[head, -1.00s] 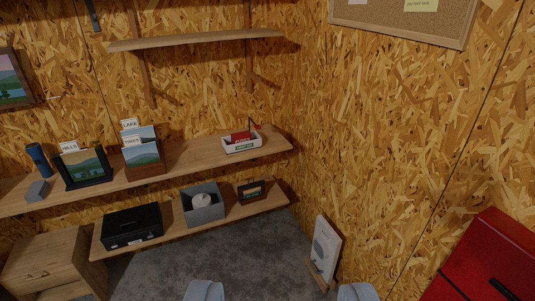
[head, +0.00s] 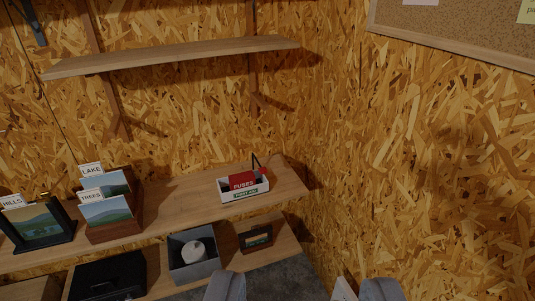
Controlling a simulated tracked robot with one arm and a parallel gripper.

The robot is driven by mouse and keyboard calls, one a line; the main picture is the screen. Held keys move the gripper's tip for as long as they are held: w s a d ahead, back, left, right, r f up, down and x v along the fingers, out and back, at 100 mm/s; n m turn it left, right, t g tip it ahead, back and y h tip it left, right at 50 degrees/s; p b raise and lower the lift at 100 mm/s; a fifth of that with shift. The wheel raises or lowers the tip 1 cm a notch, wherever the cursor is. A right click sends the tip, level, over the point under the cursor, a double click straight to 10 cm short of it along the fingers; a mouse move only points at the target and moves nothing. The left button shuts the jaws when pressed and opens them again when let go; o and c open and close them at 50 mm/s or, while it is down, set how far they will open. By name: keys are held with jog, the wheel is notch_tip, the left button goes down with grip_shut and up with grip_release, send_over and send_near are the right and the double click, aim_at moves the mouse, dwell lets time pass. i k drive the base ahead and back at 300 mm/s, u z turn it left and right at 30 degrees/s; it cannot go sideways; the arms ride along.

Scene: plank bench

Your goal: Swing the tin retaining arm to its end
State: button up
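A red tin labelled FUSES (head: 242,181) sits in a low white holder (head: 232,196) on the plank shelf near the corner. The holder's front has a green-lettered label, too small to read surely. A thin dark arm (head: 256,163) stands up at the back right of the holder, tilted; it looks like the retaining arm. Where it pivots is hard to see. My gripper (head: 304,288) shows as two grey fingers at the bottom edge, wide apart with nothing between them. It is well short of the holder and touches nothing.
Picture cards in a wooden rack (head: 118,230) and a framed picture (head: 38,226) stand left on the same shelf. A grey bin (head: 193,268), black case (head: 108,276) and small frame (head: 257,238) are below. An upper shelf (head: 180,58) overhangs. The OSB wall closes the right side.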

aim_at(262, 171)
jog(key=i, duration=1.55)
jog(key=u, duration=0.2)
